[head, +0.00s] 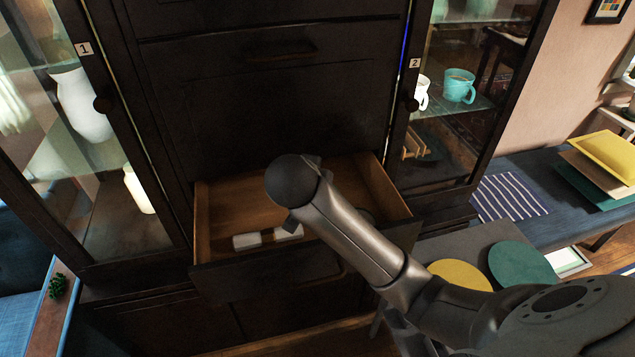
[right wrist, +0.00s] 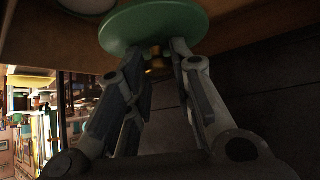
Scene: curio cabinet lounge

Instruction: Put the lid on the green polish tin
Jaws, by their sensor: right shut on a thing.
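A green round lid (right wrist: 153,25) with a small brass-coloured knob (right wrist: 157,60) is at my right gripper's fingertips (right wrist: 158,50) in the right wrist view. My right gripper is shut on the knob, with the lid's disc just beyond the fingers. In the head view my right arm reaches over an open drawer (head: 228,212), and its gripper and the lid are hidden behind the wrist. I cannot make out the green polish tin for certain in either view. My left gripper is not in view.
Small white blocks (head: 247,241) lie in the drawer near its front. Glass cabinet doors flank it; the right one shows a turquoise mug (head: 459,85). A green disc (head: 522,264) and a yellow disc (head: 460,275) lie on a grey surface at right.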

